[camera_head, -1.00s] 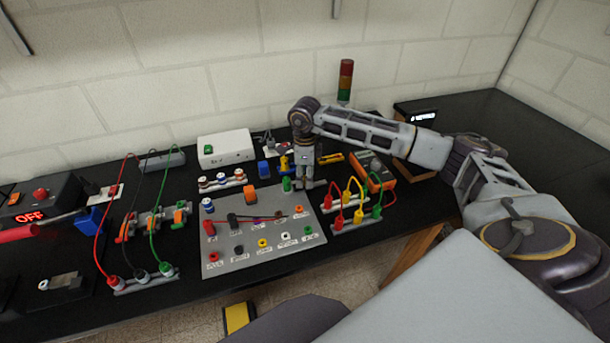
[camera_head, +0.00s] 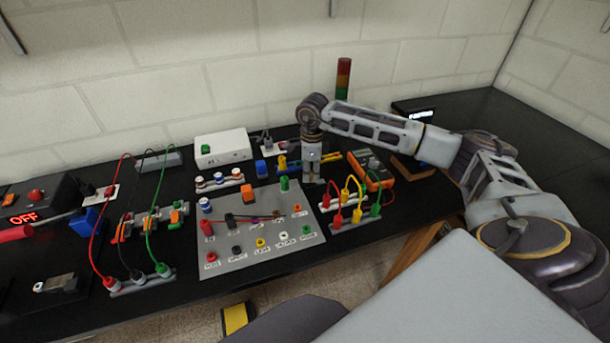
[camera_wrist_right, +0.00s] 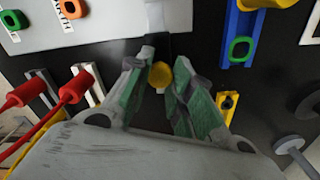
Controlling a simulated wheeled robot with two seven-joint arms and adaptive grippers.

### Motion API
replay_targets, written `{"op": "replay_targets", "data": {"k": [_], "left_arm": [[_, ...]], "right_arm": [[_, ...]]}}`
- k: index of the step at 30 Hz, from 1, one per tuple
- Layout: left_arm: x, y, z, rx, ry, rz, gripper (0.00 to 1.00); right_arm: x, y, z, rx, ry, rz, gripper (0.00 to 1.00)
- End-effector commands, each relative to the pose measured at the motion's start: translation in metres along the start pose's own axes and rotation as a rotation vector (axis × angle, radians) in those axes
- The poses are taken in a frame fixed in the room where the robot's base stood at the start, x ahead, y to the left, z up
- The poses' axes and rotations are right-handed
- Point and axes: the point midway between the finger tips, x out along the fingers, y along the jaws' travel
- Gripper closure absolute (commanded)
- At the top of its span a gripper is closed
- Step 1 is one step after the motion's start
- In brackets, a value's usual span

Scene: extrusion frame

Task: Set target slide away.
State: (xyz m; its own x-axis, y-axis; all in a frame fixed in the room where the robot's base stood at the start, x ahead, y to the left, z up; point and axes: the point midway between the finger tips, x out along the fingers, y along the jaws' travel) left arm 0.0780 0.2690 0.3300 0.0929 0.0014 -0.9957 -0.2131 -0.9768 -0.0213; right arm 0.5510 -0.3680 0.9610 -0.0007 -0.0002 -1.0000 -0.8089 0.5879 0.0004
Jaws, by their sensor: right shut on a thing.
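My right gripper (camera_head: 313,181) points down just past the right back corner of the grey panel. In the right wrist view its green-padded fingers (camera_wrist_right: 160,80) are closed in on a small part with a round yellow knob (camera_wrist_right: 161,75). A dark and pale grey piece lies just beyond the knob. I cannot tell for certain whether this is the target slide; the fingers hide most of it. A blue rail (camera_wrist_right: 238,30) with a green ring and yellow ends stands to the right, apart from the fingers. My left gripper is not in view.
The grey socket panel (camera_head: 272,257) lies in front and to the left. Red, yellow and green leads (camera_head: 352,200) stand close on the right, with an orange meter (camera_head: 371,170) behind them. A white box (camera_head: 222,148) and a signal tower (camera_head: 343,80) are farther back.

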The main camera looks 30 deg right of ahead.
Motion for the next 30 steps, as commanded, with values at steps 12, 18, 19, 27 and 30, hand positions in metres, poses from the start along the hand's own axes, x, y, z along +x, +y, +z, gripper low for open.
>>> {"op": "replay_targets", "data": {"k": [12, 18, 19, 27, 30], "left_arm": [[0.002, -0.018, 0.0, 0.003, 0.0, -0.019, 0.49], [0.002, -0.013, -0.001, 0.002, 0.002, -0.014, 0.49], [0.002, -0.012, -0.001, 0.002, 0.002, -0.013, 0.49], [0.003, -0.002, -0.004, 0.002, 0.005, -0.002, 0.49], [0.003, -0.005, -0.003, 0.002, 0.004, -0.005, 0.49]], "right_arm": [[0.0, -0.003, -0.007, 0.0, -0.002, -0.001, 1.0], [0.0, -0.003, -0.007, 0.0, -0.001, -0.001, 0.54], [0.0, -0.003, -0.007, 0.0, -0.001, -0.001, 0.54], [0.0, -0.003, -0.007, 0.0, -0.001, 0.0, 0.54], [-0.002, -0.003, -0.007, 0.0, -0.001, -0.001, 0.54]]}}
